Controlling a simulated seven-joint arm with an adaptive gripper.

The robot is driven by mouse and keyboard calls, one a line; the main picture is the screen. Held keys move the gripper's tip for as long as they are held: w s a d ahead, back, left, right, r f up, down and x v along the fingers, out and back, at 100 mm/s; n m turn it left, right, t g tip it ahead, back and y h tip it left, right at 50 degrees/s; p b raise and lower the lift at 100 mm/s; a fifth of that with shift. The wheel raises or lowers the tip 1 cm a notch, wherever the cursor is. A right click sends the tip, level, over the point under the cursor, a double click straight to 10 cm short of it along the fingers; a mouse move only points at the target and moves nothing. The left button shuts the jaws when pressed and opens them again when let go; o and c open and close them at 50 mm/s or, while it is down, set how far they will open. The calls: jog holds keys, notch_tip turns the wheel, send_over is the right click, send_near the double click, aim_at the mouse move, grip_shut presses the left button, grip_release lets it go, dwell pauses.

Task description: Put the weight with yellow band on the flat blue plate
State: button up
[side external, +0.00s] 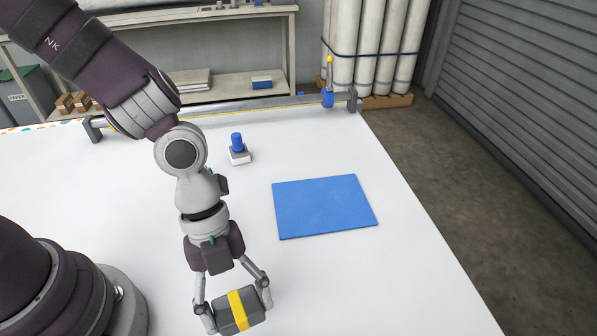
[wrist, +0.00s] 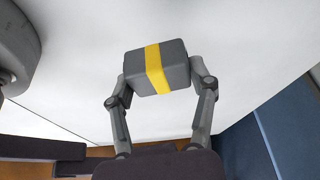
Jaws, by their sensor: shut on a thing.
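The weight with yellow band (side external: 239,310) is a dark grey block with a yellow stripe around its middle. My gripper (side external: 236,307) is shut on it, with one finger at each side. In the wrist view the weight (wrist: 157,68) sits between the two fingertips (wrist: 157,80). I cannot tell from these views whether it touches the table. The flat blue plate (side external: 325,206) lies on the white table, to the right of and farther back than my gripper. Nothing is on the plate.
A small white block with a blue knob (side external: 238,150) stands behind the gripper, left of the plate. A grey rail with a blue slider (side external: 328,97) runs along the table's back edge. The white table (side external: 400,270) is clear around the plate; its right edge drops to floor.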

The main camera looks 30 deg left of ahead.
jog(key=w+a+r+n+t, duration=0.1)
jog(key=w+r+n+t, duration=0.15)
jog(key=w+n, duration=0.8)
notch_tip(320, 180, up, 3)
jog(key=n+t, duration=0.3)
jog(key=n, duration=0.1)
send_over(312, 204)
jog(key=s, duration=0.1)
jog(key=shift+n+y, duration=0.25)
jog(key=shift+y, duration=0.15)
jog(key=f, duration=0.6)
jog(key=a+f, duration=0.1)
jog(key=f, duration=0.2)
jog(key=shift+w, duration=0.1)
jog(key=shift+f, duration=0.4)
jog(key=shift+f, duration=0.15)
jog(key=o, duration=1.2)
